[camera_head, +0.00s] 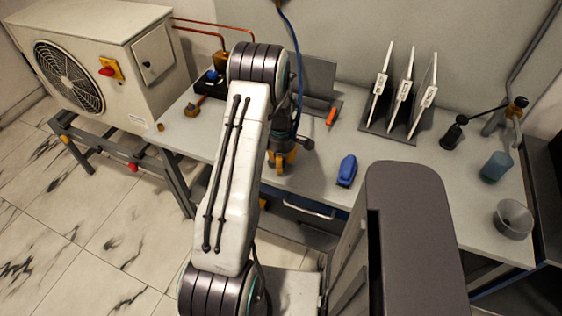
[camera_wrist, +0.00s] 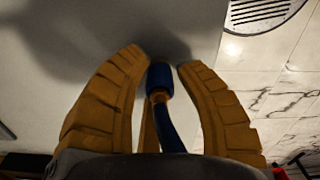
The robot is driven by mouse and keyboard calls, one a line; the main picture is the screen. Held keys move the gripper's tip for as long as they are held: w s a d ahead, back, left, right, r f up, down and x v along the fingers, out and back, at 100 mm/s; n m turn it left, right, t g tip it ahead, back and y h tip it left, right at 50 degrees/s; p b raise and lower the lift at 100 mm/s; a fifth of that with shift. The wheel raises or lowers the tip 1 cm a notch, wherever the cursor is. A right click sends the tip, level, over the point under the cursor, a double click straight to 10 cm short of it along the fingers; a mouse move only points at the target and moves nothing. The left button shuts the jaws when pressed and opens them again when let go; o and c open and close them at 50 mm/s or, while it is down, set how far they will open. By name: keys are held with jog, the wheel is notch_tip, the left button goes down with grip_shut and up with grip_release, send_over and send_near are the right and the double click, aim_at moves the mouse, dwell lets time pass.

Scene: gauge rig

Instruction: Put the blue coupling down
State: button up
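The blue coupling (camera_wrist: 160,76) is at the end of a blue hose (camera_wrist: 170,130), between the tips of my gripper (camera_wrist: 163,66) in the wrist view. The two yellow fingers curve in close on either side of it, and my gripper looks shut on it. In the head view my gripper (camera_head: 281,164) points down over the bench (camera_head: 230,140), left of a blue object (camera_head: 347,170). There the coupling is hidden by my arm and fingers. The blue hose (camera_head: 290,35) runs down from the top behind my arm. The height above the bench is hard to tell.
A fan unit (camera_head: 110,65) stands left. A rack (camera_head: 390,125) with several white plates stands at the back. An orange-handled tool (camera_head: 331,115), a bluish cup (camera_head: 496,166) and a grey funnel-like bowl (camera_head: 513,218) are on the bench. Bare bench lies right of the blue object.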

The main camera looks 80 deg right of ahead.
jog(key=shift+o, duration=0.7)
jog(key=shift+d+r, duration=0.1)
jog(key=shift+r, duration=0.35)
notch_tip(320, 180, up, 11)
jog(key=shift+r+b, duration=0.2)
jog(key=shift+b, duration=0.2)
